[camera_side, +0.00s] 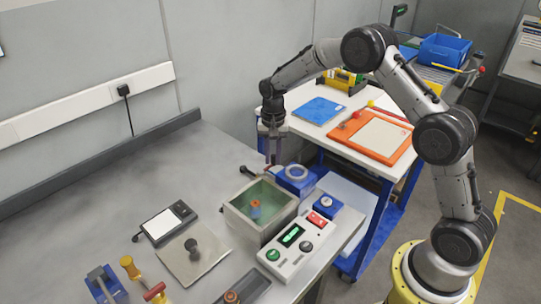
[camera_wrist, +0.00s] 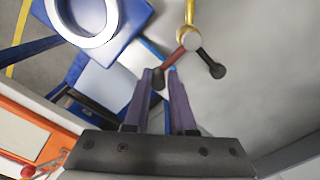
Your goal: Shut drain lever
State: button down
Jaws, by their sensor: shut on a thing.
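A valve with a gold pipe (camera_wrist: 189,14) shows at the top of the wrist view. Its red lever arm (camera_wrist: 174,58) slants down to a dark end that sits between my two fingertips. A second, black arm (camera_wrist: 206,58) ends in a black knob and points down right, clear of the fingers. My gripper (camera_wrist: 161,78) is shut on the end of the red lever. In the side view my gripper (camera_side: 272,158) points down behind the grey tank (camera_side: 279,222) of green liquid. There, the lever is small and partly hidden by the fingers.
A blue block with a pale ring (camera_side: 296,176) stands just right of my gripper. A control box (camera_side: 297,246) with buttons is in front of the tank. A scale (camera_side: 164,225) and a plate with a dark knob (camera_side: 193,257) lie left. The bench's back left is clear.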

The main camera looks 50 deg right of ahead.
aim_at(274, 156)
jog(key=shift+s+m, duration=0.2)
jog(key=shift+m, duration=0.1)
jog(key=c, duration=0.8)
grip_release()
notch_tip(274, 156, up, 14)
jog(key=shift+f, duration=0.1)
